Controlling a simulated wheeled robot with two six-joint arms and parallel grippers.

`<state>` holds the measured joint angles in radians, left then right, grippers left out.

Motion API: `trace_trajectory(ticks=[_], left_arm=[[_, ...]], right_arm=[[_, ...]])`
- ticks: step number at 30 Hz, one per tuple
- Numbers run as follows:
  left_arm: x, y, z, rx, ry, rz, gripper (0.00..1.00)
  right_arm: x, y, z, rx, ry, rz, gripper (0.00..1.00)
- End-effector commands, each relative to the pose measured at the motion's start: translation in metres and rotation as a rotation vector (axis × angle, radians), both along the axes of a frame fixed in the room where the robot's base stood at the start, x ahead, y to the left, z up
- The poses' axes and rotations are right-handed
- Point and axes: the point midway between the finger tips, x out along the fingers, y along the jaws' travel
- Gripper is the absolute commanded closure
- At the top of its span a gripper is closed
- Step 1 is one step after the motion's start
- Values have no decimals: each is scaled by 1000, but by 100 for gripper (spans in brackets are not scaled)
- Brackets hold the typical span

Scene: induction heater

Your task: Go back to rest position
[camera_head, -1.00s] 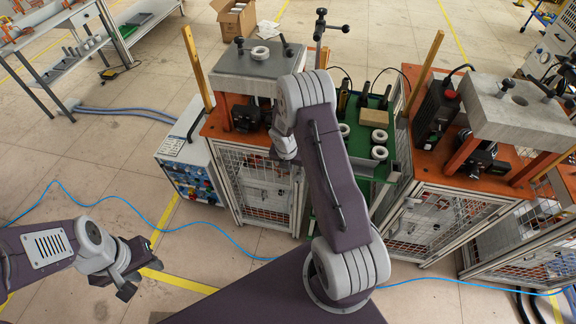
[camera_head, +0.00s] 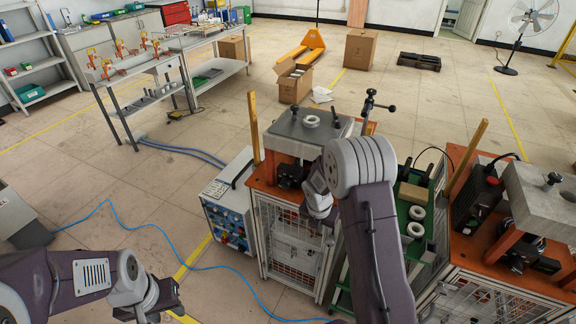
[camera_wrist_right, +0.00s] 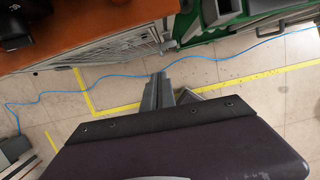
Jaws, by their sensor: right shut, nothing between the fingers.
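My right gripper (camera_wrist_right: 158,88) shows in the right wrist view, its dark grey fingers together with nothing between them, above the bare tiled floor. In the head view, my right arm's raised grey and purple links stand in front of the heater stations and hide most of that wrist. I cannot make out its fingertips there. My left gripper (camera_head: 163,300) is low at the left of the head view, over open floor and apart from the stations. I see nothing held in it, but its finger opening is unclear.
An orange-topped station (camera_head: 262,185) carries a grey plate (camera_head: 285,128) with a white ring (camera_head: 311,121). A green cart (camera_head: 424,183) holds more rings beside a second station (camera_head: 466,245). A blue-panelled unit (camera_head: 228,222) stands left. A blue cable (camera_head: 122,226) crosses the floor.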

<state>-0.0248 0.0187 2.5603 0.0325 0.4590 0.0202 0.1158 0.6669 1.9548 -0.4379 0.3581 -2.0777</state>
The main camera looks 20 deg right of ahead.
Motion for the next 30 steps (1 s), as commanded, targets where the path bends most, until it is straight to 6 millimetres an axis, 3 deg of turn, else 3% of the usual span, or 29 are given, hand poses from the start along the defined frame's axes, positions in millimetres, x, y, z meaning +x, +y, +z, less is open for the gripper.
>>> trace_trajectory(ticks=[3,5,8,10,15,22,25,30], left_arm=[[0,0,0,0,0,0,60],[0,0,0,0,0,0,60],[0,0,0,0,0,0,60],[0,0,0,0,0,0,60],[0,0,0,0,0,0,60],[0,0,0,0,0,0,60],[0,0,0,0,0,0,60],[0,0,0,0,0,0,60]], right_arm=[[2,2,3,-1,-8,6,100],[10,6,16,-4,-39,16,100],[12,22,58,0,-115,35,100],[-9,39,83,53,-152,-72,100],[-79,69,102,272,-189,-751,100],[-158,88,86,415,-134,-1794,100],[-171,91,81,416,-128,-2116,100],[-171,92,81,425,-148,-2344,100]])
